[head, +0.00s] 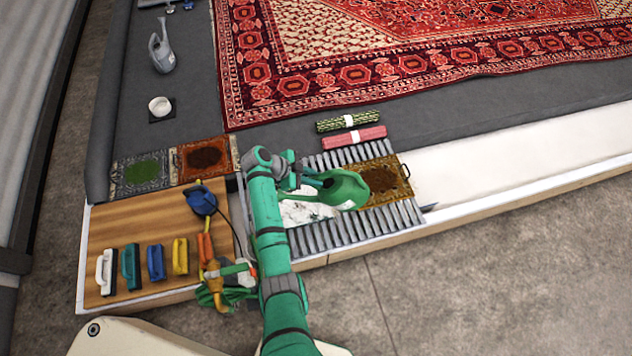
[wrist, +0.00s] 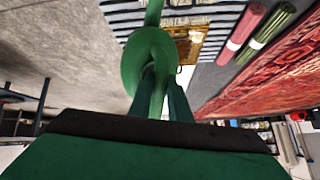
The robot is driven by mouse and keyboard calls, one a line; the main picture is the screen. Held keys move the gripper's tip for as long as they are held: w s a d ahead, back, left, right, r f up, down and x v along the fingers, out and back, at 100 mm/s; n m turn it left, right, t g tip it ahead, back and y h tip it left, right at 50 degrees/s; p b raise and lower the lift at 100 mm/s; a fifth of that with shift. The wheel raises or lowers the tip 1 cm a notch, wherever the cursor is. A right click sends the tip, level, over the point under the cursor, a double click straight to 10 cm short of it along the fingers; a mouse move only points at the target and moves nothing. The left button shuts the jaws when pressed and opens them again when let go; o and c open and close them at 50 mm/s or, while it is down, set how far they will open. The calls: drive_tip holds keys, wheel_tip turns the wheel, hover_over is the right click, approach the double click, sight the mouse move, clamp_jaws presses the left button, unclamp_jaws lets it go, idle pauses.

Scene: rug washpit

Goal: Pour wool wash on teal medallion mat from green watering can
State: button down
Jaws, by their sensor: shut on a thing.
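My gripper (head: 298,178) is shut on the green watering can (head: 346,188) and holds it above the slatted grate. The can also shows in the wrist view (wrist: 148,62), where the gripper's fingers (wrist: 160,100) close on it. I cannot tell whether it is tilted, and no liquid stream shows. A pale, whitish patterned mat (head: 298,213) lies on the grate below, its middle hidden by the can and arm. A gold-brown mat (head: 383,180) lies beside it on the grate. A grey-bordered mat with a green middle (head: 141,172) lies at left. No medallion shows as clearly teal.
A wooden board (head: 130,225) at left holds several brushes and a blue tool (head: 203,200). A brown-red mat (head: 204,158), rolled green (head: 348,121) and pink (head: 354,138) rugs, a grey can (head: 161,52) and a large red rug (head: 420,50) lie beyond. White floor at right is clear.

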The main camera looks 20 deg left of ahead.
drive_tip(key=shift+w+a, duration=1.4)
drive_tip(key=shift+w, duration=0.95)
drive_tip(key=w+d, duration=0.6)
drive_tip(key=d, duration=0.3)
drive_tip(key=w+d, duration=0.6)
drive_tip(key=d, duration=0.4)
drive_tip(key=shift+d+r, duration=0.15)
drive_tip(key=shift+d, duration=0.15)
idle(0.4)
drive_tip(key=shift+r+m+g+y, duration=0.15)
drive_tip(key=shift+r+g+y, duration=0.2)
drive_tip(key=shift+y, duration=0.95)
drive_tip(key=shift+r+m+g+y, duration=0.1)
drive_tip(key=shift+r+g+y, duration=0.2)
drive_tip(key=shift+y, duration=1)
drive_tip(key=shift+r+m+g+y, duration=0.15)
drive_tip(key=shift+r+g+y, duration=0.2)
drive_tip(key=shift+y, duration=0.95)
drive_tip(key=shift+s, duration=0.1)
